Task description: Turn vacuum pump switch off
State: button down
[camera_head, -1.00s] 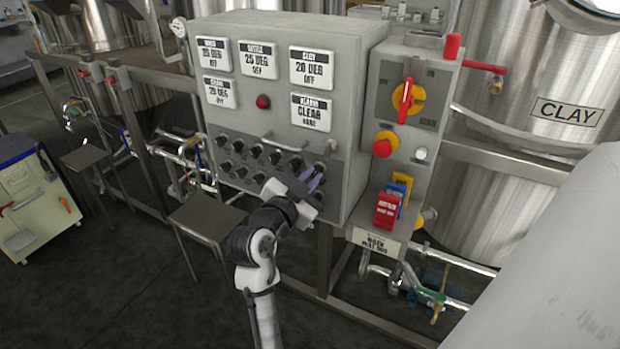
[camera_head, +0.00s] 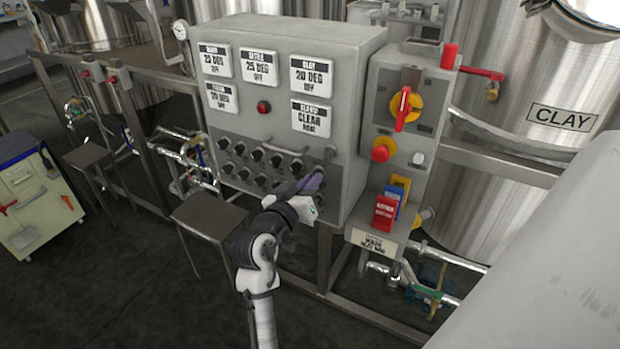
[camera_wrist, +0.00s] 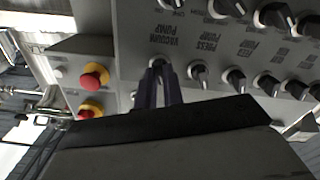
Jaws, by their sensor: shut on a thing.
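The vacuum pump switch (camera_wrist: 157,63) is a small dark rotary knob on the grey panel, beside the printed label "VACUUM PUMP", in the wrist view. My gripper (camera_wrist: 158,82) is shut on this knob, with its two dark fingers reaching to it from below in the picture. The fingers hide part of the knob, so its pointer direction cannot be read. In the head view my gripper (camera_head: 314,182) is at the lower right of the control box's knob rows, and it covers the knob there.
Other dark knobs, including the press pump knob (camera_wrist: 198,74), sit close beside my fingers. Red and yellow buttons (camera_wrist: 94,77) are on the adjoining box. A horizontal handle (camera_head: 284,149) runs above the knobs. A small grey stand (camera_head: 208,214) is left of my arm.

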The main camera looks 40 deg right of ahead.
jog(key=shift+n+p, duration=0.35)
jog(key=shift+n, duration=0.45)
jog(key=c, duration=1.5)
grip_release()
jog(key=b+v, duration=0.3)
jog(key=v, duration=1.1)
jog(key=shift+d+b, duration=0.1)
jog(key=shift+b, duration=0.3)
